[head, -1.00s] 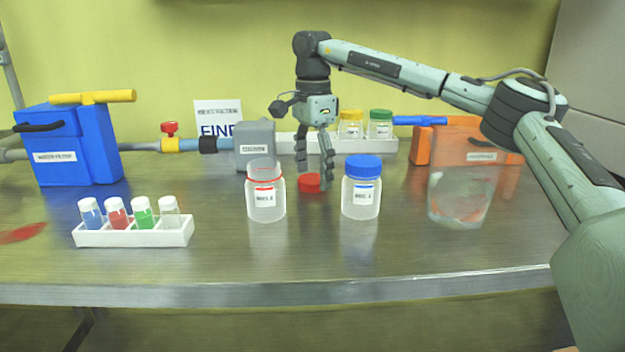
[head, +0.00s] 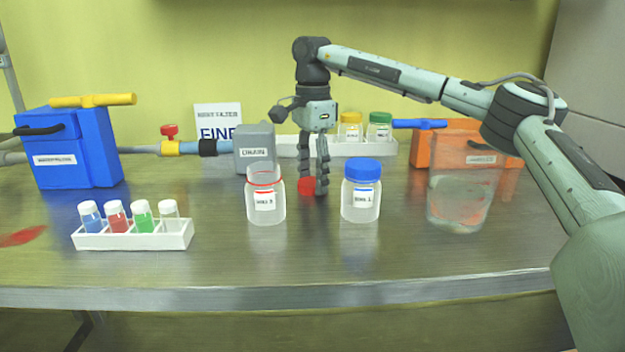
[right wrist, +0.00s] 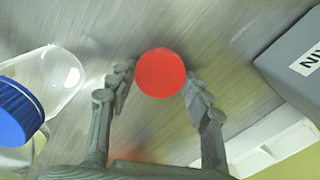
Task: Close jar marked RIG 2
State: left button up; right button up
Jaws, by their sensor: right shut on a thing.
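A clear jar (head: 265,205) with a red ring at its neck and no lid on top stands upright left of centre; its label is too blurred to read surely. A red lid (head: 306,186) is behind and right of it, partly hidden by my fingers. My right gripper (head: 313,187) points down and is shut on this lid at table level. In the right wrist view the round red lid (right wrist: 161,73) sits between my two fingertips (right wrist: 160,82). My left gripper is not in view.
A second clear jar with a blue lid (head: 361,190) stands close right of my gripper. A white rack (head: 133,236) of small vials is front left. A grey box (head: 254,148), a blue box (head: 75,148) and a clear beaker (head: 460,198) stand around. The front table is clear.

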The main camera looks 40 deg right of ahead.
aim_at(308, 182)
jog(key=shift+r, duration=0.5)
jog(key=r, duration=0.1)
jog(key=a+r, duration=0.1)
jog(key=r, duration=0.1)
jog(key=shift+w+r, duration=0.2)
jog(key=shift+r, duration=0.1)
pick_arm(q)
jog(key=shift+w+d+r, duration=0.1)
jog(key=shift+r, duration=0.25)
pick_arm(e)
jog(key=w+a+r, duration=0.3)
jog(key=a+r, duration=0.3)
jog(key=a, duration=0.4)
jog(key=shift+w+r, duration=0.15)
jog(key=shift+r, duration=0.05)
